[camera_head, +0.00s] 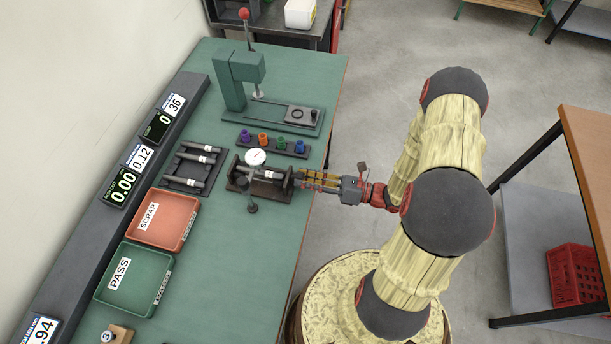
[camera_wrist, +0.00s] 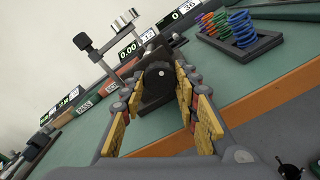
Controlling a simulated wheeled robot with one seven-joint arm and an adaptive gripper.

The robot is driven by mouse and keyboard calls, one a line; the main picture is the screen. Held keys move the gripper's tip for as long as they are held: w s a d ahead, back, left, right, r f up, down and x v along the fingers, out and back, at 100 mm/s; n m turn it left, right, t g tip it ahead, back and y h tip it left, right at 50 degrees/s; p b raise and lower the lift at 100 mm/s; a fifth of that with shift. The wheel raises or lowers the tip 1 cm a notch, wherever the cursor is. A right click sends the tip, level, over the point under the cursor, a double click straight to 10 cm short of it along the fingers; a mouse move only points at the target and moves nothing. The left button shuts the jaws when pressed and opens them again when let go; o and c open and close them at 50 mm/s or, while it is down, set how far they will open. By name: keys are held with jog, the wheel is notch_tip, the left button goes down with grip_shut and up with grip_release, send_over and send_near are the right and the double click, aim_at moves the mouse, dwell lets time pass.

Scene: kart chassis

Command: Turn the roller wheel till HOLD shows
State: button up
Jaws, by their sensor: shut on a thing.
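A dark runout fixture (camera_head: 262,182) stands on the green bench, with a grey shaft (camera_head: 262,174) lying across it and a white-faced dial gauge (camera_head: 256,157) at its back. My gripper (camera_head: 300,179) reaches in from the right at the fixture's right end. In the wrist view my gripper (camera_wrist: 158,86) has its yellow-padded fingers on either side of the dark roller wheel (camera_wrist: 158,77) and is shut on it. The wheel is mostly hidden in the head view. The readout (camera_head: 122,188) shows 0.00, with 0.12 on the label beside it; no HOLD is legible.
A rack of shafts (camera_head: 193,165) lies left of the fixture. The red SCRAP tray (camera_head: 187,236) and green PASS tray (camera_head: 113,311) are nearer. Coloured springs (camera_head: 263,139) stand behind the fixture, near a green press (camera_head: 229,82). A dark knob (camera_head: 252,208) stands in front.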

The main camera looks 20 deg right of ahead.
jog(key=shift+m+p, duration=1.55)
jog(key=shift+m, duration=0.25)
jog(key=shift+m+p, duration=1.45)
jog(key=shift+m, duration=0.45)
jog(key=shift+m+p, duration=1.1)
jog(key=shift+m, duration=0.8)
jog(key=shift+m+p, duration=0.75)
jog(key=shift+m, duration=0.85)
jog(key=shift+m+p, duration=0.55)
jog(key=shift+m, duration=1.15)
jog(key=shift+m+p, duration=0.45)
jog(key=shift+m, duration=1.45)
jog(key=shift+m+p, duration=0.35)
jog(key=shift+m, duration=2.85)
jog(key=shift+m, duration=0.6)
